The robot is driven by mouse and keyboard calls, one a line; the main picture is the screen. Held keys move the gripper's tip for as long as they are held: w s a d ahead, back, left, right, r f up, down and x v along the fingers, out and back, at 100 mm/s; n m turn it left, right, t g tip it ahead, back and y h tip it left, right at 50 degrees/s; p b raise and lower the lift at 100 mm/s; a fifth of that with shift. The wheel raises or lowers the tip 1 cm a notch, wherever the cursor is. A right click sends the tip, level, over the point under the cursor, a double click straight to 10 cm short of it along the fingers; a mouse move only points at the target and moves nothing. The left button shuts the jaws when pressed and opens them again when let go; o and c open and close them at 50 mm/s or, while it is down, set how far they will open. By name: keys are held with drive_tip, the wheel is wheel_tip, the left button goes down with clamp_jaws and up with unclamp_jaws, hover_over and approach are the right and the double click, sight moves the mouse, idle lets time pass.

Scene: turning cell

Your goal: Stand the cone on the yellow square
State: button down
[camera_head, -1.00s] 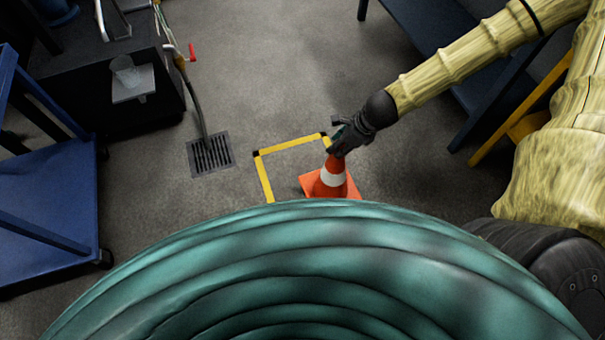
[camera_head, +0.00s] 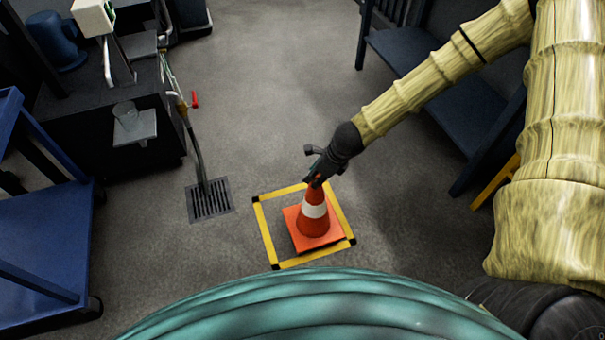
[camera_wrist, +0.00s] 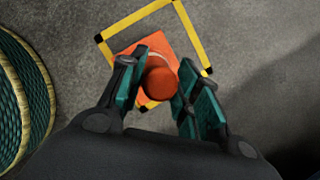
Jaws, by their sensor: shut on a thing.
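The orange cone (camera_head: 313,224) with a white band is upright in the head view, and its square base shows inside the outline of the yellow square (camera_head: 262,226). The base covers part of the floor inside, close to the right edge of the outline. I cannot tell whether the base touches the floor. My gripper (camera_head: 315,181) is shut on the cone's top. In the wrist view the cone's tip (camera_wrist: 160,84) is between the two teal fingers (camera_wrist: 158,92), and the yellow square (camera_wrist: 195,38) shows beyond the base.
A floor drain grate (camera_head: 209,200) lies left of the square, with a hose (camera_head: 196,150) running to it. A blue cart (camera_head: 40,245) stands at the left and a dark blue bench (camera_head: 455,85) at the upper right. Floor behind the square is clear.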

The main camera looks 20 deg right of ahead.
drive_tip(key=w+a+f+b, duration=0.2)
drive_tip(key=w+a+f, duration=0.1)
drive_tip(key=w+f, duration=0.1)
drive_tip(key=shift+w+b, duration=0.35)
drive_tip(key=shift+w, duration=0.3)
idle(0.4)
drive_tip(key=c, duration=1)
unclamp_jaws()
drive_tip(key=shift+s+f, duration=0.1)
drive_tip(key=shift+c, duration=0.2)
